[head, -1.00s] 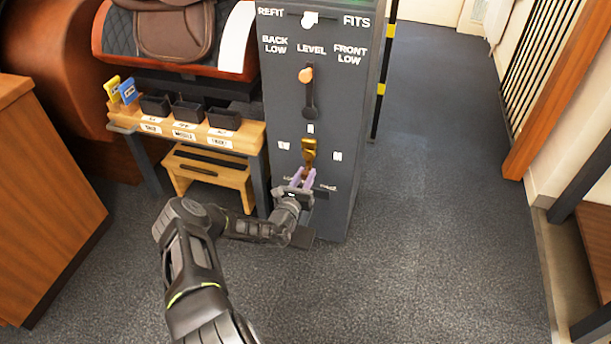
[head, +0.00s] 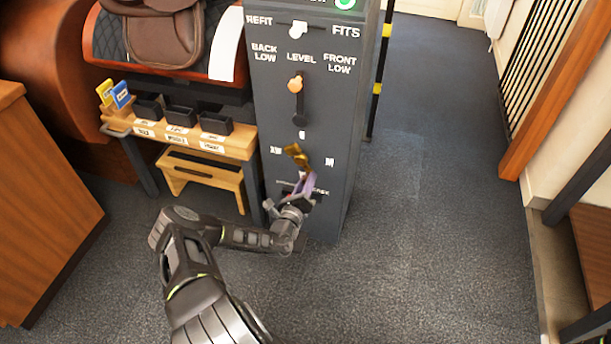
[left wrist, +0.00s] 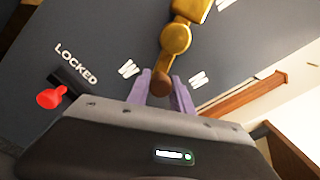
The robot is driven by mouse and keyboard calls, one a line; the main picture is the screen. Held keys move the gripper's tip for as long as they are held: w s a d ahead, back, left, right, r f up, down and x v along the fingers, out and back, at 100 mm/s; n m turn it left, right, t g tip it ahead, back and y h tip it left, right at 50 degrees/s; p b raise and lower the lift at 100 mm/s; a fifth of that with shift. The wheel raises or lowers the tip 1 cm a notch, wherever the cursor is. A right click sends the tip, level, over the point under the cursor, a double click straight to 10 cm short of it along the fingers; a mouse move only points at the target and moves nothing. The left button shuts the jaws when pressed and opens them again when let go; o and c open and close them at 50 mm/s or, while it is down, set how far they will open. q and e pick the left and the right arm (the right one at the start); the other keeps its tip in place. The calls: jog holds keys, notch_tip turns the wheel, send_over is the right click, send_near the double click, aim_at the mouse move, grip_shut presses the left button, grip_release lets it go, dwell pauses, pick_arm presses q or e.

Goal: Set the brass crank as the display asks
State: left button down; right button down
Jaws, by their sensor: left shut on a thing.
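The brass crank (head: 297,156) is on the front of the grey cabinet (head: 350,130), among small white letter marks. In the head view its upper end tilts to the upper left and its handle end points down to the right. In the left wrist view the crank (left wrist: 175,40) ends in a brown knob (left wrist: 161,84) between lilac fingers. My left gripper (head: 305,184) is shut on that knob. The marks beside the crank are too small to read surely. The display is mostly cut off at the top. My right gripper is out of view.
Above the crank are a white REFIT/FITS switch (head: 298,29) and an orange-knobbed slider (head: 295,84) near LEVEL. A red lever (left wrist: 50,98) sits by LOCKED. A wooden bench (head: 238,146) with dark bins stands left. Carpet to the right is clear.

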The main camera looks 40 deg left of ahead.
pick_arm(q)
jog(key=n, duration=0.1)
jog(key=d+r+n+p, duration=0.1)
jog(key=n, duration=0.2)
jog(key=shift+w+d+r+n, duration=0.3)
jog(key=shift+d+r+n, duration=0.05)
jog(key=shift+r+n, duration=0.05)
jog(key=r+n, duration=0.1)
jog(key=n, duration=0.1)
jog(key=n+p, duration=0.1)
jog(key=shift+w+d+r+n, duration=0.15)
jog(key=shift+d+r+n, duration=0.2)
jog(key=shift+n, duration=0.05)
jog(key=shift+r+n+y+p, duration=0.3)
jog(key=shift+r+n+p, duration=0.35)
jog(key=shift+n, duration=0.85)
jog(key=shift+r, duration=0.1)
jog(key=c, duration=1.1)
grip_release()
jog(key=shift+c, duration=0.2)
